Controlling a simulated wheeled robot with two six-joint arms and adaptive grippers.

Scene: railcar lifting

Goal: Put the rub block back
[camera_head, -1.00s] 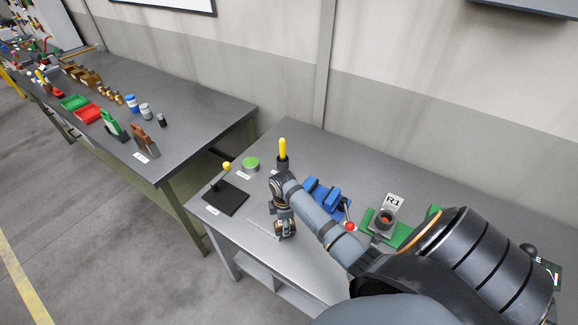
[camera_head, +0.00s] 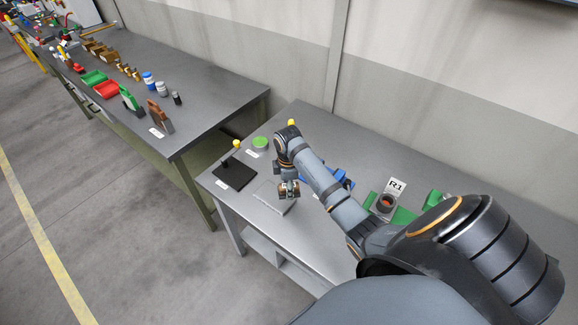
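I cannot clearly make out a rub block. My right gripper (camera_head: 289,189), on the arm that comes in from the lower right, points down over the near workbench (camera_head: 240,203). It is just above or at a light flat plate (camera_head: 268,198) on the bench's left part. Small brownish and dark patches show at its fingers, too small to tell whether they are a held block or finger parts. My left gripper is not in view.
A black stand with a yellow ball (camera_head: 233,173) and a green round tin (camera_head: 260,143) are left of the gripper. A blue fixture (camera_head: 340,177) and a part labelled R1 (camera_head: 397,186) lie right. The far bench (camera_head: 215,100) holds bins and bottles.

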